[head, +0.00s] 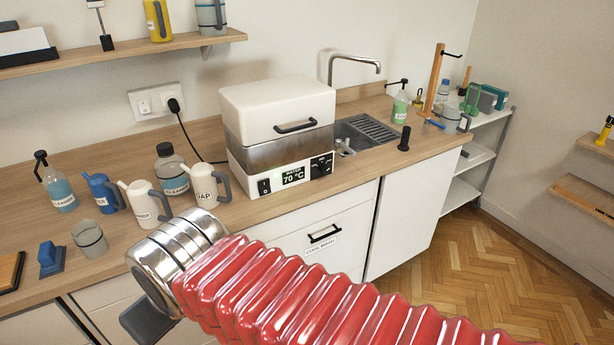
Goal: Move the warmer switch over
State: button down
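The warmer (279,120) is a white box with a closed lid, a black handle and a steel band, standing on the wooden counter. Its front panel has a black rocker switch (264,187) at the left, a display (293,176) reading 70 °C, and a black knob (321,166) at the right. The switch's position is too small to tell. My arm crosses the lower foreground, in front of the counter and apart from the warmer. Only a dark part of my gripper (148,320) shows beyond the metal rings; its fingertips are hidden.
Labelled jugs (148,204) and bottles (172,170) stand left of the warmer. Its black cable runs to a wall socket (157,101). A sink (367,132) with a tap lies to the right. The counter strip before the warmer is clear. A drawer (318,238) is below.

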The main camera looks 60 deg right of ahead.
aim_at(264, 185)
jog(key=z, duration=1.65)
